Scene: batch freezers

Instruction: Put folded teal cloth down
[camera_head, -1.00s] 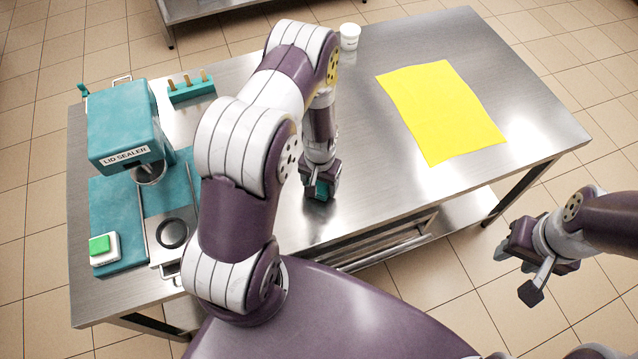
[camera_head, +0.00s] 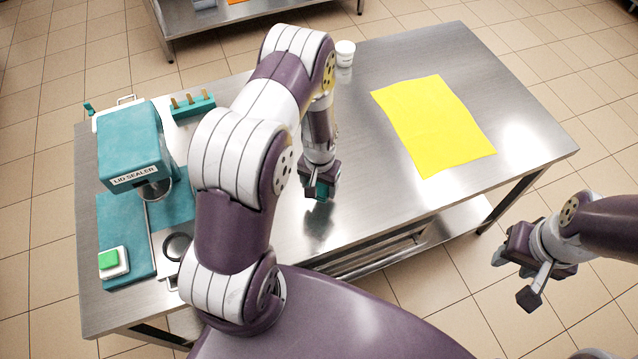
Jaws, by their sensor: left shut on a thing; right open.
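My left gripper (camera_head: 320,186) is low over the middle of the steel table (camera_head: 372,182), near its front edge. It is shut on the folded teal cloth (camera_head: 321,191), of which only a small teal patch shows between and under the fingers. I cannot tell whether the cloth touches the table top. My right gripper (camera_head: 512,274) is open and empty, out over the floor in front of the table's right part.
A teal lid sealer (camera_head: 130,147) with a green button (camera_head: 110,259) stands at the table's left. A teal rack (camera_head: 192,106) and a white tub (camera_head: 345,53) stand at the back. A yellow cloth (camera_head: 432,125) lies flat at right. Bare steel lies between the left gripper and the yellow cloth.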

